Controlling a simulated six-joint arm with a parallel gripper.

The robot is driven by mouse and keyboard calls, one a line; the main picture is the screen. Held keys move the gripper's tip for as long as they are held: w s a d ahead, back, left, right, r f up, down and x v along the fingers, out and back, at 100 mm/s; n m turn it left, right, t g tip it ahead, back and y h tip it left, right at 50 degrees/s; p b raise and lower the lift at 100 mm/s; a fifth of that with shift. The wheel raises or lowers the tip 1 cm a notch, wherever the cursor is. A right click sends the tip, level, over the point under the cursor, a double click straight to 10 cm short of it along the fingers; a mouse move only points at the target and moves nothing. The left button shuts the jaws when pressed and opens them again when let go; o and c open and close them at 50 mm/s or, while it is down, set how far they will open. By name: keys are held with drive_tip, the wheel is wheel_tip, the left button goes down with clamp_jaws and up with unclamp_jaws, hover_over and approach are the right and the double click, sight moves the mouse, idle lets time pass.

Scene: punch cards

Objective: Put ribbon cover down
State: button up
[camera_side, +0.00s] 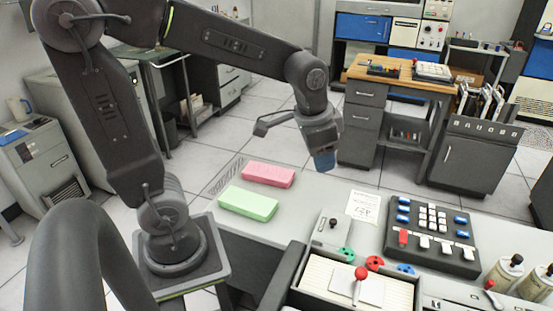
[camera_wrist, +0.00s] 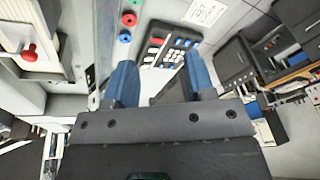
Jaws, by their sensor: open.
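My gripper (camera_side: 324,161) hangs in the air above the far side of the work table, its blue fingers pointing down. In the wrist view its two blue fingers (camera_wrist: 158,64) stand apart, with nothing clearly held between them. I cannot tell for sure which part is the ribbon cover. A light grey plate with a black knob (camera_side: 332,228) lies on the table below my gripper. Nearer, an open machine box (camera_side: 288,283) holds a white plate with a red knob (camera_side: 361,288); the red knob also shows in the wrist view (camera_wrist: 29,51).
A black keypad (camera_side: 432,234) stands to the right, behind two bottles (camera_side: 503,271). Green (camera_side: 347,255), red (camera_side: 375,263) and blue (camera_side: 406,269) spools lie by the box. Pink (camera_side: 267,174) and green (camera_side: 247,203) card stacks lie left. A paper sheet (camera_side: 363,206) lies mid-table.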

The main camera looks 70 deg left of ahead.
drive_tip(key=s+d+r+n+t, duration=0.1)
drive_tip(key=s, duration=0.4)
drive_tip(key=s+d+r+n+t, duration=0.1)
drive_tip(key=s, duration=0.4)
drive_tip(key=shift+s+d+r+n+t+h, duration=0.25)
drive_tip(key=shift+s+r+n+t+h, duration=0.05)
drive_tip(key=shift+s+r, duration=0.05)
